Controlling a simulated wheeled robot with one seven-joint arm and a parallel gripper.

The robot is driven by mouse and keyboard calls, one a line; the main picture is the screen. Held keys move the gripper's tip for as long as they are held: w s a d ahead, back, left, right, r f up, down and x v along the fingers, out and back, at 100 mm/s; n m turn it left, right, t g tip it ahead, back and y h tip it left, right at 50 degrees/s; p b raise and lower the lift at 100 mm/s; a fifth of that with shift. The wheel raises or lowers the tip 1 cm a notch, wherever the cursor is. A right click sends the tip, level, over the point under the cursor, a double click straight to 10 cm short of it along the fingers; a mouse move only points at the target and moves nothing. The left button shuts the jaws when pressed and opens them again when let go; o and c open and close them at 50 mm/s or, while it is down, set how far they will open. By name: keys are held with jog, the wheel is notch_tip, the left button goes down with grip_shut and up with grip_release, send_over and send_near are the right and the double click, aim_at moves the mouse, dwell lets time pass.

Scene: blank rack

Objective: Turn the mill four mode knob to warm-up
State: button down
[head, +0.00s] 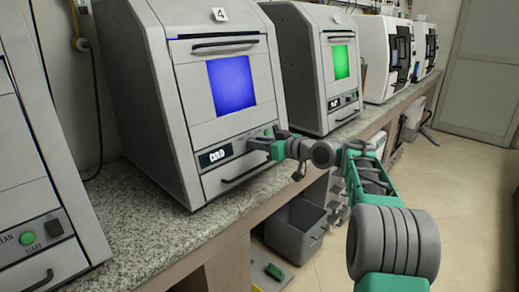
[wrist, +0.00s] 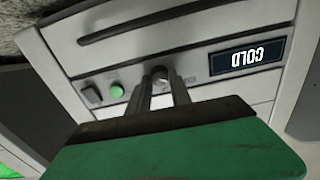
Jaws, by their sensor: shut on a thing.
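Mill four (head: 150,60) is the grey machine marked 4 on the granite bench, with a lit blue screen (head: 231,84). Its small display (head: 216,156) reads COLD; it shows upside down in the wrist view (wrist: 250,57). The mode knob (wrist: 160,74) is a small round knob on the front panel, between the display and a green button (wrist: 117,91). My gripper (head: 253,143) is at the panel right of the display. In the wrist view its two fingers (wrist: 162,88) are shut on the knob and cover part of it and its printed markings.
A long handle (head: 246,168) sits on the drawer below the panel. A similar machine with a green screen (head: 341,62) stands to the right, and another machine's panel (head: 40,240) is at the lower left. A grey bin (head: 295,229) stands under the bench. Floor at right is clear.

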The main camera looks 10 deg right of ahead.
jog(key=shift+n, duration=0.3)
jog(key=shift+d, duration=0.1)
jog(key=c, duration=1.2)
grip_release()
jog(key=v, duration=0.7)
jog(key=shift+s+d, duration=0.2)
jog(key=shift+s, duration=0.05)
